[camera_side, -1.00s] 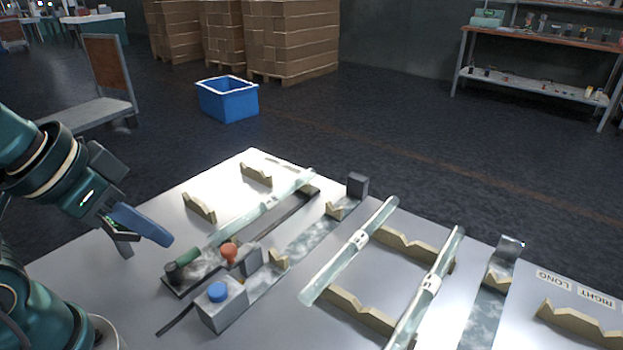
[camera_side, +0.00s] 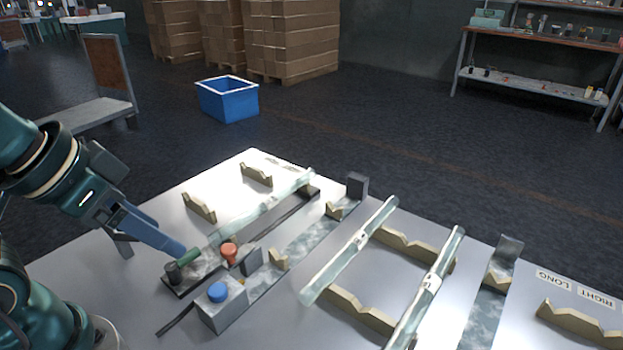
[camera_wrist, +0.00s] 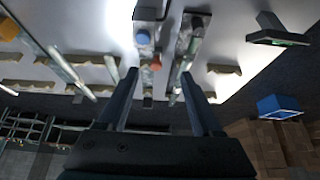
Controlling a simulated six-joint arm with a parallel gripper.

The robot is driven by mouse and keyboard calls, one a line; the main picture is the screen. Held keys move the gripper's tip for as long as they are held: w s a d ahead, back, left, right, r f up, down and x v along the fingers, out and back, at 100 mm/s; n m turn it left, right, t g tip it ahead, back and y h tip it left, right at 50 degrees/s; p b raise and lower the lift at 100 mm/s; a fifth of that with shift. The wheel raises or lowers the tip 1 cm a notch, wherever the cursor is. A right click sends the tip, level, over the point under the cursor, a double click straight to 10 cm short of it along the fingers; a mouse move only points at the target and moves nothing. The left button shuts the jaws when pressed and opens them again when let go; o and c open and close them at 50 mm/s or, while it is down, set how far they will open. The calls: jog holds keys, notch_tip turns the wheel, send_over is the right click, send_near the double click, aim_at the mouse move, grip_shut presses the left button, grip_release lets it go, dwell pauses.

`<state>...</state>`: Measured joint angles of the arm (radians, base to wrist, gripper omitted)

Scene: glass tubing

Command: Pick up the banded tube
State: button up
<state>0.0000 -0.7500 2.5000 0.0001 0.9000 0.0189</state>
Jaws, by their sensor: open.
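Two clear glass tubes with pale bands near the middle lie side by side on notched tan supports in the side view: the left banded tube (camera_side: 337,268) and the right banded tube (camera_side: 411,314). Another clear tube (camera_side: 265,208), with no band I can make out, lies in the fixture further left. My gripper (camera_side: 158,250) is open at the table's left, by the fixture's green part (camera_side: 189,256) and well apart from the banded tubes. In the wrist view my gripper (camera_wrist: 160,75) has its fingers spread, with nothing visibly held between them.
An orange knob (camera_side: 229,250) and a blue-topped block (camera_side: 222,310) stand near the gripper. A dark upright block (camera_side: 357,185) stands behind them. Empty notched supports (camera_side: 199,208) sit at the back left. A blue bin (camera_side: 228,99) is on the floor.

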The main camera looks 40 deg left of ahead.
jog(key=w+a+r+m+y, duration=0.1)
jog(key=w+a+m+y, duration=0.55)
jog(key=m, duration=0.65)
jog(key=m+t, duration=0.4)
jog(key=m, duration=2.1)
send_over(277, 197)
jog(key=s+d, duration=0.1)
jog(key=s, duration=0.3)
notch_tip(277, 197, down, 8)
jog(key=shift+m, duration=0.8)
jog(key=f, duration=0.1)
jog(key=d+f, duration=0.1)
jog(key=f, duration=0.1)
jog(key=shift+d+f, duration=0.35)
jog(key=shift+f, duration=0.05)
jog(key=shift+x, duration=2.45)
